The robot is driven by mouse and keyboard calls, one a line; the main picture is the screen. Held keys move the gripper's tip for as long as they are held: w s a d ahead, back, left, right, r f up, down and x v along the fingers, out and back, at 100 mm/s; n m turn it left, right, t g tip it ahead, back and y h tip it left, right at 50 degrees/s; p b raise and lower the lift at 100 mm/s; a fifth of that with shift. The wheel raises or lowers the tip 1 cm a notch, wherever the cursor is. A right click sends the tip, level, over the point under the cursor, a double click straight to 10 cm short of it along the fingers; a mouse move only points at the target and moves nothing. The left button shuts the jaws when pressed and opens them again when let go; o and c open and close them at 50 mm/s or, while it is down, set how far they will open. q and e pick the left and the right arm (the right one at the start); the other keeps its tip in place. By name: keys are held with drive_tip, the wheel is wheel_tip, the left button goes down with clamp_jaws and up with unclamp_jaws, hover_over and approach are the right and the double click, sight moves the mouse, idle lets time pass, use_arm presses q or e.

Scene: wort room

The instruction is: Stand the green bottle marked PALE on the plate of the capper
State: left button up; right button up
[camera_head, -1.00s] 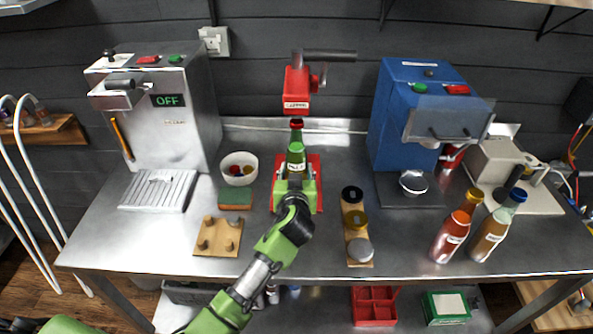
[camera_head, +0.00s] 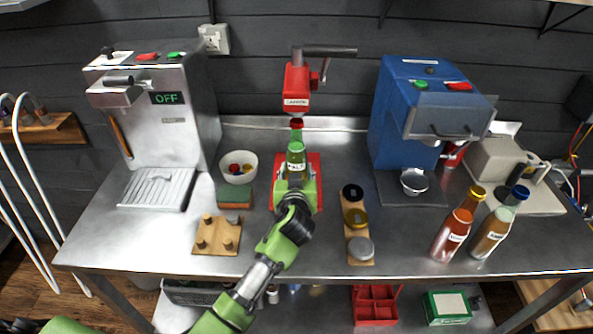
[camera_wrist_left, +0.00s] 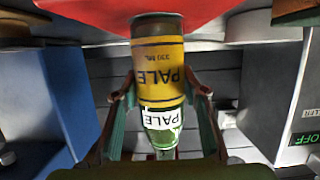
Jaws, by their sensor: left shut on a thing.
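The green bottle marked PALE (camera_head: 296,159) is upright in my left gripper (camera_head: 295,188), in front of the red capper (camera_head: 297,84) and over its red plate (camera_head: 314,195). In the left wrist view the bottle (camera_wrist_left: 158,72) shows upside down between the two fingers of my left gripper (camera_wrist_left: 162,100), its yellow label and white PALE neck label readable. Its base end overlaps the red plate (camera_wrist_left: 225,12) there. I cannot tell whether the base touches the plate. A red piece shows at the bottle's top, below the capper head. My right gripper is out of view.
A white bowl of caps (camera_head: 240,167) and a wooden peg board (camera_head: 217,236) are on the left. A wooden strip with several lids (camera_head: 357,222) is close on the right. Two filled bottles (camera_head: 455,230) (camera_head: 497,225) stand farther right. A blue machine (camera_head: 403,120) stands behind.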

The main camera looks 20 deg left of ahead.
use_arm(q)
drive_tip(key=shift+r, duration=0.1)
idle(0.3)
idle(0.5)
drive_tip(key=o, duration=1)
drive_tip(key=shift+f, duration=0.25)
drive_tip(key=v, duration=1.2)
drive_tip(key=shift+r, duration=0.2)
drive_tip(key=shift+s+d, duration=0.1)
